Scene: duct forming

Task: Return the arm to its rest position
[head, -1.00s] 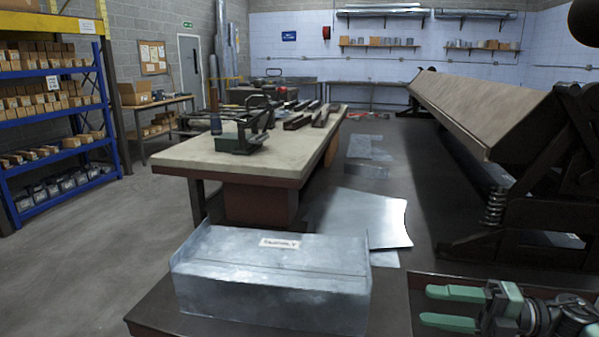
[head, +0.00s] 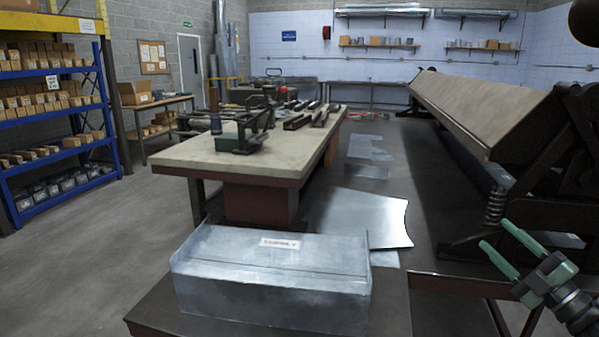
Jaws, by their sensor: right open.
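My right gripper (head: 503,256) is at the lower right of the head view. Its two green fingers are spread apart and point up and to the left, with nothing between them. It is to the right of the formed sheet-metal duct piece (head: 270,295) and apart from it. The duct piece carries a small white label and sits on a dark table (head: 150,312) at the bottom of the view. My left gripper is not in view.
A large bending brake (head: 490,110) with a dark frame stands at the right, close behind my right gripper in the picture. A flat metal sheet (head: 362,217) lies behind the duct piece. A workbench (head: 200,155) with tools is in the middle. Blue shelving (head: 55,125) stands left, beside open floor.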

